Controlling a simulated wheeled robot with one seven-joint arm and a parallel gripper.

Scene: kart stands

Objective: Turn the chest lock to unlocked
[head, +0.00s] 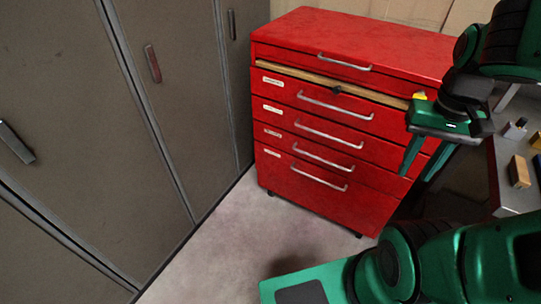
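The chest is a red metal drawer cabinet (330,215) standing upright in the middle of the head view. A small dark piece, apparently the lock (336,90), sits on its front, at the wooden strip below the top drawer. It is too small to tell which way it is turned. My green gripper (416,176) is to the right of the lock, in front of the chest's right side. Its two fingers point down and stand apart, with nothing visible between them. My gripper hides part of the chest's right edge.
Tall grey-brown lockers (90,130) with handles line the left. A grey bench (505,165) with small blocks (519,171) stands at the right, behind my arm. The pale floor (225,245) in front of the chest is clear. The drawers have protruding silver handles (320,180).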

